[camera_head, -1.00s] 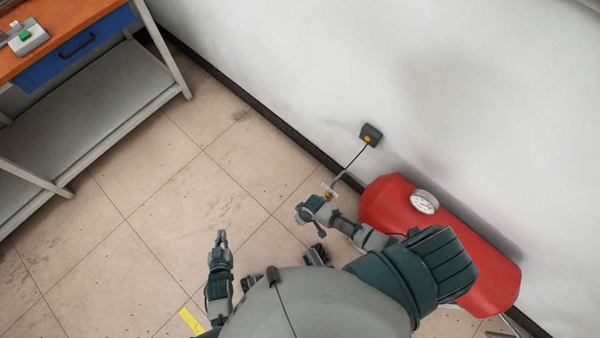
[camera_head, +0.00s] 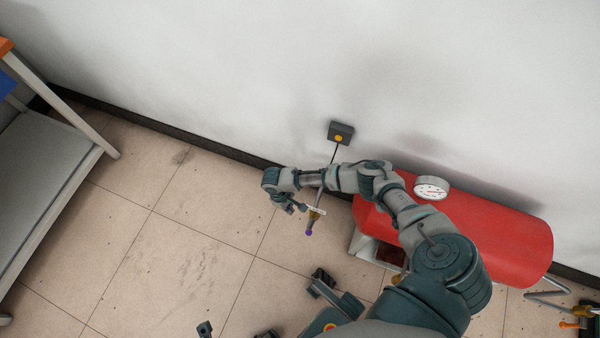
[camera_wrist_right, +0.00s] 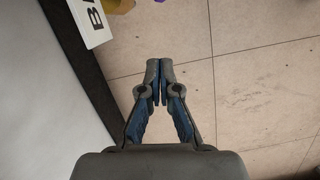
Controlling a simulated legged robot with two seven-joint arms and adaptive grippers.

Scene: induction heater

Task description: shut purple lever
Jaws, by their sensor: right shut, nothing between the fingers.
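The purple lever (camera_head: 309,232) sits at the lower end of a brass valve (camera_head: 315,216) on a pipe beside the red tank. A white label plate (camera_head: 318,210) is on the valve. In the right wrist view, a sliver of purple (camera_wrist_right: 158,1), some brass (camera_wrist_right: 118,5) and the lettered label (camera_wrist_right: 90,20) are cut off by the top edge. My right gripper (camera_head: 299,207) is just left of the valve. In the right wrist view its fingers (camera_wrist_right: 153,67) are together and empty, apart from the lever. A dark tip, perhaps my left gripper (camera_head: 204,328), shows at the bottom edge.
The red tank (camera_head: 500,235) with a gauge (camera_head: 431,188) stands right of the valve along the white wall. A dark wall box (camera_head: 341,133) with a cable is above the valve. A workbench shelf (camera_head: 45,185) is at far left. The tiled floor between is clear.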

